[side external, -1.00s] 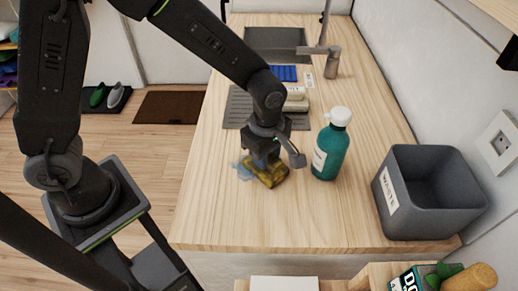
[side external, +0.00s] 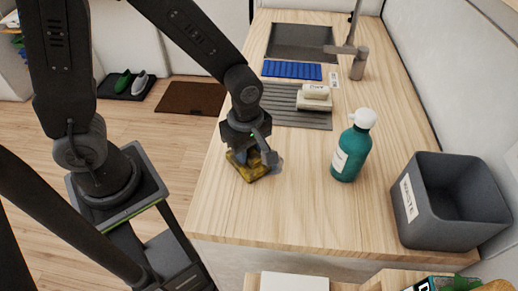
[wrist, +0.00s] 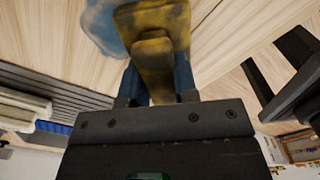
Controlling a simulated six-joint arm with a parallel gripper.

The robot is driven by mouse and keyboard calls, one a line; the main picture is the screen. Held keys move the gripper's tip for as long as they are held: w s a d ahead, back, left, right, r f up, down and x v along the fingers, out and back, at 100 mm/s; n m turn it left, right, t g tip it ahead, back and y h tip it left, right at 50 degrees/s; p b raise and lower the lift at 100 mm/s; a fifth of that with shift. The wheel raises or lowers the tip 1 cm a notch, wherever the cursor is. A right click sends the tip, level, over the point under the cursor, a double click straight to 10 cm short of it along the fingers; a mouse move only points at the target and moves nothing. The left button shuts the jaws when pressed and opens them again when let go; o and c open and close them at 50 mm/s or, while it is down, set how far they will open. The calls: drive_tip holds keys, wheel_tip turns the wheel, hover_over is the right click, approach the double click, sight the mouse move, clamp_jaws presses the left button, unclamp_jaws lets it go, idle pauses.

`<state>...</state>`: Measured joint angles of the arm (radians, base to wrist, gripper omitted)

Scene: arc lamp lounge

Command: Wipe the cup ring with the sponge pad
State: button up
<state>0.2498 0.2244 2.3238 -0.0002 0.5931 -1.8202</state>
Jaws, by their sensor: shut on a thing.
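The sponge pad (side external: 254,177) is yellow with brownish patches and lies flat on the wooden counter near its left edge. My gripper (side external: 252,158) is above it, pointing down, with its bluish fingers closed on the pad's raised grip. In the wrist view the sponge pad (wrist: 165,18) extends from between the fingers of my gripper (wrist: 158,82). The cup ring, a blue-grey wet-looking mark (side external: 277,165), shows on the counter just right of the pad. It also shows beside the pad in the wrist view (wrist: 100,25). The pad hides part of the mark.
A teal bottle with a white cap (side external: 352,150) stands to the right, with a grey waste bin (side external: 408,215) beyond it. Behind are a ribbed drainer (side external: 285,110) with a pale block (side external: 314,97), a blue mat (side external: 291,70) and a sink. The front counter is clear.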

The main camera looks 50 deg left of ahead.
drive_tip(key=shift+s+a, duration=0.4)
drive_tip(key=shift+w+d, duration=3.3)
drive_tip(key=shift+d, duration=0.05)
drive_tip(key=shift+w+d+r, duration=0.1)
drive_tip(key=shift+w+r, duration=0.05)
drive_tip(key=shift+r, duration=0.05)
wheel_tip(320, 180, up, 8)
drive_tip(key=shift+f, duration=0.1)
